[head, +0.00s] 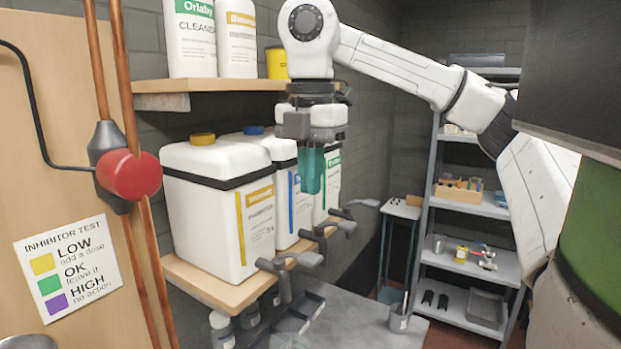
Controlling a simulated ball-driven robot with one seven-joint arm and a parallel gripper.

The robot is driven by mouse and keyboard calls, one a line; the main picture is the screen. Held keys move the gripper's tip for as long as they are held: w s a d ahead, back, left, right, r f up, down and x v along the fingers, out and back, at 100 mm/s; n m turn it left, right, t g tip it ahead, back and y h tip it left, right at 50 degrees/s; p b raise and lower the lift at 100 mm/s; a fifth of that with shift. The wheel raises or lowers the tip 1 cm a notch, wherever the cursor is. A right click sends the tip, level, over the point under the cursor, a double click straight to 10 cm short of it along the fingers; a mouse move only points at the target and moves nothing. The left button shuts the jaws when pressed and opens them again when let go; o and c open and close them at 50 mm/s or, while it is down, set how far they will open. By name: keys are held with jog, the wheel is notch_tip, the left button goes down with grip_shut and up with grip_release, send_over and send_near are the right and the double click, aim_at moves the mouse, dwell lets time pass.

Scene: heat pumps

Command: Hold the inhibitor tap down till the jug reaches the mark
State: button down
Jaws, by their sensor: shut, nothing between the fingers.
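The inhibitor drum (215,215) is a large white container with a yellow cap and a yellow-marked label. It stands nearest on a wooden shelf, strapped in black. A dark grey tap with a lever (288,265) juts out at its lower front; I take this as the inhibitor tap. My gripper (312,190) points down with its teal fingers shut and empty. In the picture it is above the taps, in front of the drums with blue and green labels, apart from the nearest tap.
Two similar drums, blue-labelled (284,205) and green-labelled (333,165), stand behind with their own taps. A grey metal cup (398,318) stands on the grey surface below. Copper pipes (127,120) run at left. A shelf rack (465,265) stands at back right.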

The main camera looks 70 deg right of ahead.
aim_at(317, 259)
notch_tip(317, 259, down, 11)
jog(key=shift+f+p, duration=0.1)
jog(key=shift+p, duration=1.15)
jog(key=shift+f, duration=0.1)
jog(key=shift+s+f+t+b, duration=0.15)
jog(key=shift+f+t+b, duration=0.3)
jog(key=shift+b, duration=0.8)
jog(key=t+b, duration=0.1)
jog(key=b, duration=0.1)
jog(key=t+b, duration=0.1)
jog(key=b, duration=0.1)
jog(key=shift+s+a+f+h, duration=0.1)
jog(key=shift+s+f+h, duration=0.15)
jog(key=shift+f+h, duration=0.15)
jog(key=t+b, duration=0.1)
jog(key=b, duration=0.2)
jog(key=f+t+b, duration=0.1)
jog(key=b, duration=0.3)
jog(key=shift+s+a+f+h, duration=0.1)
jog(key=shift+s+f+h, duration=0.15)
jog(key=shift+s+h, duration=0.1)
jog(key=shift+r, duration=1.15)
jog(key=shift+p, duration=0.3)
